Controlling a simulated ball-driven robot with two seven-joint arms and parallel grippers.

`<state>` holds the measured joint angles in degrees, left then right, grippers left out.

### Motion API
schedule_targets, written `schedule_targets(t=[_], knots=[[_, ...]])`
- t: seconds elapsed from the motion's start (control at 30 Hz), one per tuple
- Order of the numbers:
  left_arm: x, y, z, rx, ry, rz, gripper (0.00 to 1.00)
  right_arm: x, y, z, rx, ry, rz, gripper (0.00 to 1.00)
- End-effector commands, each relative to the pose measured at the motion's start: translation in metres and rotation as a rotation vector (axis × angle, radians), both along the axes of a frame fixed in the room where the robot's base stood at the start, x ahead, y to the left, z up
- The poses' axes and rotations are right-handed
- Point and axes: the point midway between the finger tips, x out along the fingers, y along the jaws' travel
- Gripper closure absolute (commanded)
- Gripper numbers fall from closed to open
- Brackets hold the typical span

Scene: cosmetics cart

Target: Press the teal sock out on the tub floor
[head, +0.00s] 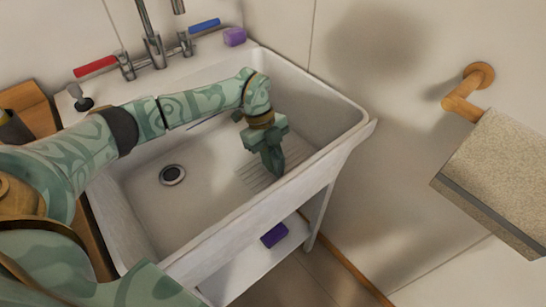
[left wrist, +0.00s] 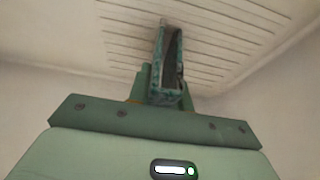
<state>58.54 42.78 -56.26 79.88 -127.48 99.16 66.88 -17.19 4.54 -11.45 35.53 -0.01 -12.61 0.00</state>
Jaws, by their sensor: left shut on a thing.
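My left gripper (head: 270,152) reaches down into the white tub (head: 215,190), over the ribbed part of its floor at the right end. In the left wrist view the gripper (left wrist: 165,88) is shut on the teal sock (left wrist: 172,62), a narrow patterned teal piece with a dark fold. The sock's far end lies against the ribbed floor or just above it; I cannot tell which. In the head view the sock blends with the green gripper and is hard to make out. My right gripper is not in view.
The drain (head: 172,174) is in the tub floor to the left. Taps with a red handle (head: 96,66) and a blue handle (head: 205,25) stand behind. A purple block (head: 234,36) sits on the back rim, another (head: 274,235) on the shelf below. The tub's front floor is clear.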

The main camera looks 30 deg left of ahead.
Motion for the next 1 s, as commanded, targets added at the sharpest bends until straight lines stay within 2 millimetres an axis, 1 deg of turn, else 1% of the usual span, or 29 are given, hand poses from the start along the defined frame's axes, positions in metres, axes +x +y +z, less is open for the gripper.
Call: schedule_targets(t=[0.13, 1.0], knots=[[-0.0004, 0.0009, -0.0022, 0.004, 0.001, 0.0, 0.98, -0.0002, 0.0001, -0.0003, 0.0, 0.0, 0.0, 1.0], [-0.0007, 0.0006, -0.0007, 0.002, 0.003, 0.0, 0.98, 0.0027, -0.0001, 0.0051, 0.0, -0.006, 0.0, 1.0]])
